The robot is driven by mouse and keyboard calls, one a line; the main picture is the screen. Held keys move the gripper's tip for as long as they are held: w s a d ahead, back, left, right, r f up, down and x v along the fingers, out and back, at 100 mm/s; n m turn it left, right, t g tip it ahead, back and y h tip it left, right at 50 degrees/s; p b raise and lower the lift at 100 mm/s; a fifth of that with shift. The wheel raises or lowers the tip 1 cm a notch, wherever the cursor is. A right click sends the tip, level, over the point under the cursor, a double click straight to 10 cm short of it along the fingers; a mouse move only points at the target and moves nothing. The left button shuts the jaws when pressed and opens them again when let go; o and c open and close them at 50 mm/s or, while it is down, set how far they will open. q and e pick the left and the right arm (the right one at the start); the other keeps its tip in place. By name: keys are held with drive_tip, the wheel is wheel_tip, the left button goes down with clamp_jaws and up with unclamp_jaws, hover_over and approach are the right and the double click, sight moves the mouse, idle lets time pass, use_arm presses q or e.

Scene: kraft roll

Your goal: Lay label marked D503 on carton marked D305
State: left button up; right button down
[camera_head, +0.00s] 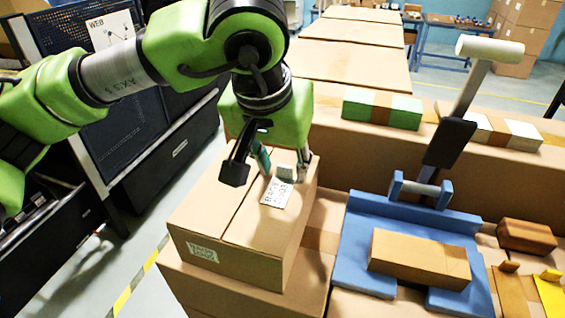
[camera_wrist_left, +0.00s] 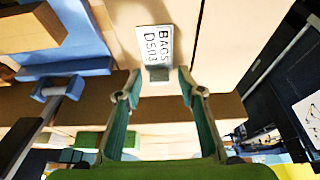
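The white label printed BAGS D503 (camera_head: 277,193) appears to lie on top of the brown carton (camera_head: 232,205); it also shows in the left wrist view (camera_wrist_left: 156,44). A small grey tab (camera_wrist_left: 159,74) sits at its end near my gripper. The carton's front has a white printed marking (camera_head: 202,252), too small to read surely. My left gripper (camera_head: 268,165) is above the carton top. In the left wrist view its teal fingers (camera_wrist_left: 159,78) stand apart, one on each side of the grey tab, with gaps between. My right gripper is not in view.
Right of the carton is a blue fixture (camera_head: 360,250) with an upright dark lever and a brown block (camera_head: 420,258). Behind stand a green box with a brown band (camera_head: 382,108) and large cartons (camera_head: 350,65). A dark perforated cabinet (camera_head: 125,125) is at left.

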sight(274, 200)
use_arm(q)
drive_tip(key=shift+r, duration=0.1)
drive_tip(key=shift+s+r, duration=0.1)
drive_tip(key=shift+r, duration=0.05)
drive_tip(key=b+v, duration=0.3)
drive_tip(key=v, duration=0.8)
drive_tip(key=shift+s+r, duration=0.2)
drive_tip(key=shift+r, duration=0.15)
